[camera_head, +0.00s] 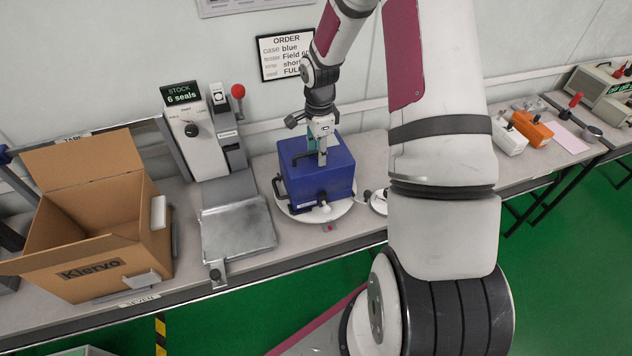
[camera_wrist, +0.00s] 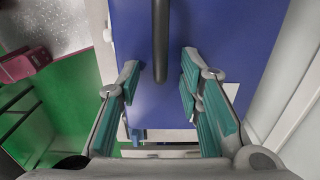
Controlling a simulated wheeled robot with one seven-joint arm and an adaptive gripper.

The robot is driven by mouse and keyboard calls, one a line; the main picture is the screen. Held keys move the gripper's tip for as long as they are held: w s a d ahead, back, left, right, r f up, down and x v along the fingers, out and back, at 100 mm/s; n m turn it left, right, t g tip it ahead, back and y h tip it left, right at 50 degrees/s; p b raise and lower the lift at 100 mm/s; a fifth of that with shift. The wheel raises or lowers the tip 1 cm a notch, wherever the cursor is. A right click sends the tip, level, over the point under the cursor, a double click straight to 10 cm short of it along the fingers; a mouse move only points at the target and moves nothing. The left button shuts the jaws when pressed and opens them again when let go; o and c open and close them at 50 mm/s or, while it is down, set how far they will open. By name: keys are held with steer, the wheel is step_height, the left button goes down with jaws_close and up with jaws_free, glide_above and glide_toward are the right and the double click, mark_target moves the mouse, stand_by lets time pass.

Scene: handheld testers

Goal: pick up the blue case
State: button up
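The blue case (camera_head: 335,180) stands upright on a round white plate (camera_head: 343,207) on the bench. It has a black handle on top and black fittings on its side. My gripper (camera_head: 322,158) is just above the case's top, pointing down. In the wrist view the blue top of the case (camera_wrist: 205,30) lies below my gripper (camera_wrist: 160,78). The two teal-padded fingers are apart, and the end of the black handle (camera_wrist: 160,40) shows in line with the gap between them. Whether the fingertips reach down beside the handle is hard to tell.
A metal press with a flat plate (camera_head: 238,230) stands left of the case. An open cardboard box (camera_head: 100,235) is further left. An order sign (camera_head: 287,55) hangs on the wall behind. White and orange testers (camera_head: 531,130) stand to the right. My arm hides part of the bench.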

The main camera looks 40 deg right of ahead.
jaws_close()
steer(key=shift+w+r, duration=0.1)
steer(key=shift+r, duration=0.05)
